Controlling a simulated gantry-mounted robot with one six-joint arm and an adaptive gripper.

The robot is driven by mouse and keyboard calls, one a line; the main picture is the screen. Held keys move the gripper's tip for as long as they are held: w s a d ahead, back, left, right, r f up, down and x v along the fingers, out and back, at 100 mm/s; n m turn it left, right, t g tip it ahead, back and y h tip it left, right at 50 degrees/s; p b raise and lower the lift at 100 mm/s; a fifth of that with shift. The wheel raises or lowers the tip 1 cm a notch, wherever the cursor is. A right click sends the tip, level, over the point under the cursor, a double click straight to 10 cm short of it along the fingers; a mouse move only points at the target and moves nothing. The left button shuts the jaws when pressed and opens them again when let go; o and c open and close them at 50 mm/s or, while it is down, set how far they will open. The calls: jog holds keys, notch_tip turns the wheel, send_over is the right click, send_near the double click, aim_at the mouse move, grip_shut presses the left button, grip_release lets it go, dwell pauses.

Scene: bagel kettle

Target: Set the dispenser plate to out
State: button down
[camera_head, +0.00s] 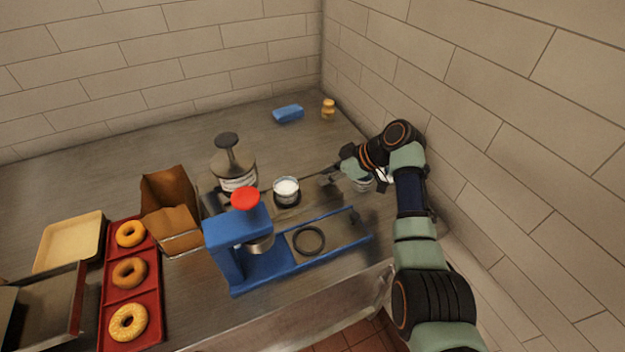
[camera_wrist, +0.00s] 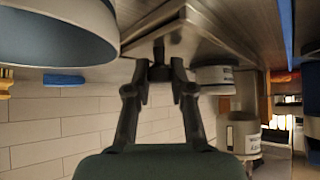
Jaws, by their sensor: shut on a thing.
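My gripper (camera_head: 329,179) is to the right of the dispenser (camera_head: 237,176), a clear body with a label and a dark top. It also shows in the wrist view (camera_wrist: 160,76), where its fingers are closed around a small dark knob (camera_wrist: 158,48). The knob sits at the edge of a flat metal piece (camera_wrist: 188,24), which looks like the dispenser plate. In the head view the knob is hidden by the fingers and the plate is hard to make out. How far out the plate sits cannot be told.
A jar of white stuff (camera_head: 287,187) stands left of my gripper. A blue press with a red knob (camera_head: 246,199) is in front. A white cup (camera_head: 364,186) is close on the right. Bagels sit on a red tray (camera_head: 113,250).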

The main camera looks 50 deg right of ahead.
jog(key=shift+s+d, duration=0.1)
jog(key=c, duration=1)
grip_release()
jog(key=shift+d, duration=0.15)
jog(key=shift+s+r, duration=0.1)
jog(key=v, duration=1.1)
jog(key=shift+s+r, duration=0.25)
jog(key=shift+s, duration=0.05)
